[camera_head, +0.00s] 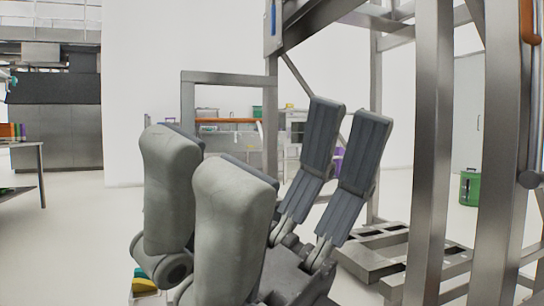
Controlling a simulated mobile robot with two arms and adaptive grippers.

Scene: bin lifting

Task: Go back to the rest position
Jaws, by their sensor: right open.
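My right gripper (262,152) fills the middle of the head view, close to the camera, with its fingers pointing up. The light grey fingers on the left stand well apart from the dark ribbed fingers on the right. It is open, with nothing visible between the fingers. Its lower part runs out of the bottom of the picture. My left gripper does not show.
A tall steel frame (433,150) stands close on the right, with a low metal platform (369,262) at its foot. A green bin (470,187) stands on the floor at the far right. A table (40,170) stands at the left edge; the floor (80,240) beside it is clear.

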